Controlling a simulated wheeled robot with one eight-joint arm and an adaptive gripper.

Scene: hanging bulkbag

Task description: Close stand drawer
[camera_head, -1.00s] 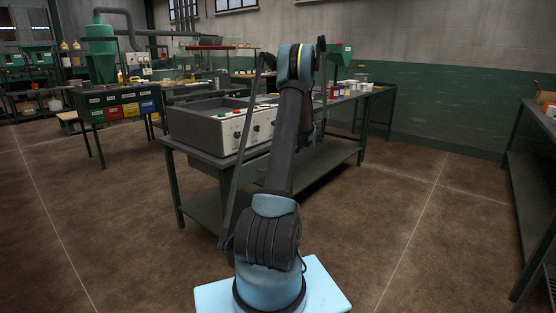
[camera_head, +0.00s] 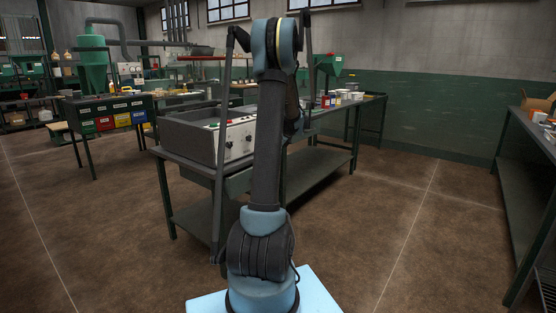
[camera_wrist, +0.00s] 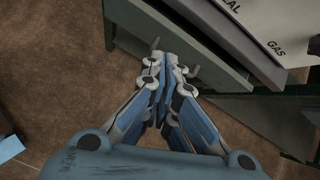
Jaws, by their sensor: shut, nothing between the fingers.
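The stand is a dark green metal workbench (camera_head: 190,205) with a lower shelf, in the middle of the head view. Its grey-green drawer (camera_wrist: 135,22) shows under the bench top in the wrist view. The drawer's thin handle (camera_wrist: 155,43) has its two ends visible on either side of my fingers. My gripper (camera_wrist: 167,68) is shut and empty, with its fingertips over the handle's middle and close to the drawer front. Contact cannot be told. In the head view my arm hides my gripper and part of the stand. How far the drawer stands out is unclear.
A grey control box (camera_head: 205,135) with knobs and buttons sits on the bench. A table with colored bins (camera_head: 105,115) stands at left. Another workbench (camera_head: 530,140) runs along the right edge. The brown floor between them is open.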

